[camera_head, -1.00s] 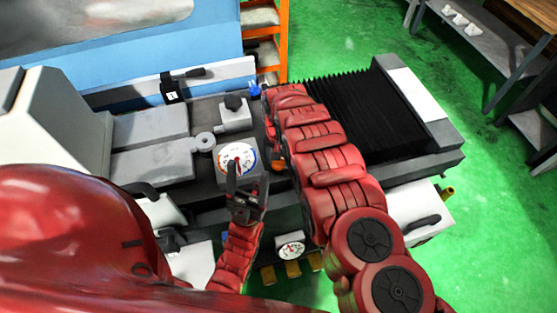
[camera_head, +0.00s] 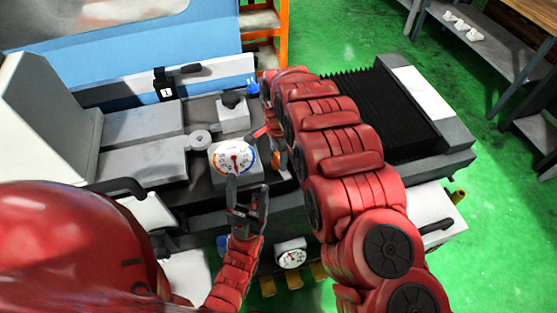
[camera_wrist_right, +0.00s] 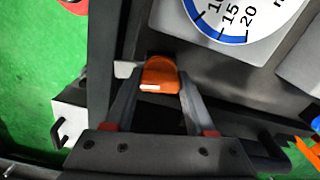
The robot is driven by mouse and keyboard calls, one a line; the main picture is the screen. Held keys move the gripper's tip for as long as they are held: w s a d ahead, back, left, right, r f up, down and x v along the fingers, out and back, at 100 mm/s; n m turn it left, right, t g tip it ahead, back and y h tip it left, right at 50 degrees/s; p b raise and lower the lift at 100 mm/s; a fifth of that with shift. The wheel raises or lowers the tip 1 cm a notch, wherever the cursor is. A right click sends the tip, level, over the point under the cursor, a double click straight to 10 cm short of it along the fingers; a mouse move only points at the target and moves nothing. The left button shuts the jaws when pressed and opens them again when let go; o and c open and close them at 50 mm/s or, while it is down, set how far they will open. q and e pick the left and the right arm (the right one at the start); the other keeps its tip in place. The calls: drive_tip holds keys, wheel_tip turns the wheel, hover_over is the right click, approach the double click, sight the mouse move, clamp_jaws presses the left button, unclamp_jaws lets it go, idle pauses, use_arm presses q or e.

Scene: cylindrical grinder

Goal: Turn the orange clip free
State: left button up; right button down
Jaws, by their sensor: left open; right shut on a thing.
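The orange clip (camera_wrist_right: 160,75) sits at the edge of the dark machine bed, beside the dial block, in the right wrist view. My right gripper (camera_wrist_right: 158,92) has a finger on either side of it and is shut on it. In the head view an orange patch (camera_head: 277,159) shows beside my right arm, and the right gripper there is largely hidden by that arm. My left gripper (camera_head: 248,198) is open and empty, just in front of the round dial gauge (camera_head: 234,157).
A second gauge (camera_head: 291,253) is on the machine's front, below the bed. Black bellows (camera_head: 385,115) cover the right of the bed. Another orange piece (camera_wrist_right: 308,152) shows at the right wrist view's edge.

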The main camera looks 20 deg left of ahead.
drive_tip(key=shift+m+b, duration=0.55)
drive_tip(key=shift+m, duration=0.55)
drive_tip(key=shift+c, duration=1.2)
unclamp_jaws()
